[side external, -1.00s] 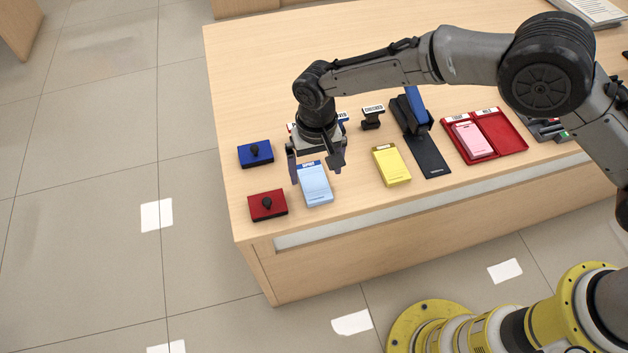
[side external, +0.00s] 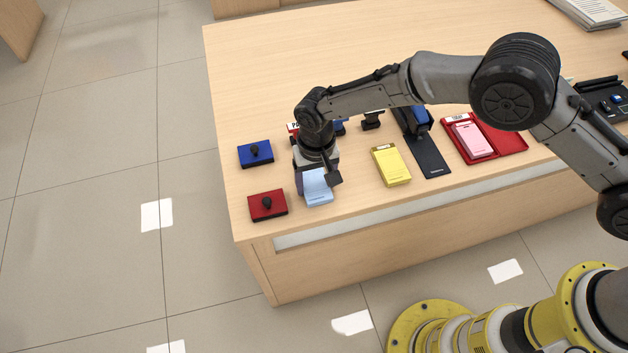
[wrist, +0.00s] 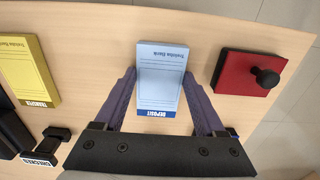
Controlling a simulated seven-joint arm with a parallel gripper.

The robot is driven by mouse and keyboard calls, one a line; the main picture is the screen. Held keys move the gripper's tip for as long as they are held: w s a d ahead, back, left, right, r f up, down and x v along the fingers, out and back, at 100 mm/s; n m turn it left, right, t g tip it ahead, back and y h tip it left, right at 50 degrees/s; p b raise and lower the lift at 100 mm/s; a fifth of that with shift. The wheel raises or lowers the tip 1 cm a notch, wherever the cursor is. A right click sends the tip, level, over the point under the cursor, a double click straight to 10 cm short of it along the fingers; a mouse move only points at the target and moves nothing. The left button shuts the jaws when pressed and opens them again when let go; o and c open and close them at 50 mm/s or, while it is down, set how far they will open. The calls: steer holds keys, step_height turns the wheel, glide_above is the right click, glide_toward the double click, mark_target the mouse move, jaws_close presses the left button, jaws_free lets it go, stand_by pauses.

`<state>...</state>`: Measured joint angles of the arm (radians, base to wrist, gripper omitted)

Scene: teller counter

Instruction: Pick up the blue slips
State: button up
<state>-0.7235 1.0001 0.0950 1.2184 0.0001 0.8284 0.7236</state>
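The blue slips (side external: 317,188) are a light blue pad lying flat on the counter near its front left. In the wrist view the pad (wrist: 161,75) shows a dark blue "DEPOSIT" band at its lower end. My gripper (side external: 318,186) is lowered over the pad. In the wrist view its two purple fingers (wrist: 160,85) stand apart, one on each side of the pad. The left finger looks very close to the pad's edge, and a small gap shows on the right. The far end of the pad is hidden by my gripper in the side view.
A red ink pad (side external: 267,205) and a blue ink pad (side external: 255,154) lie left of the slips. The counter's front edge is close.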

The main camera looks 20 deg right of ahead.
steer(key=c, duration=0.5)
steer(key=shift+c, duration=0.2)
steer(key=shift+r, duration=0.15)
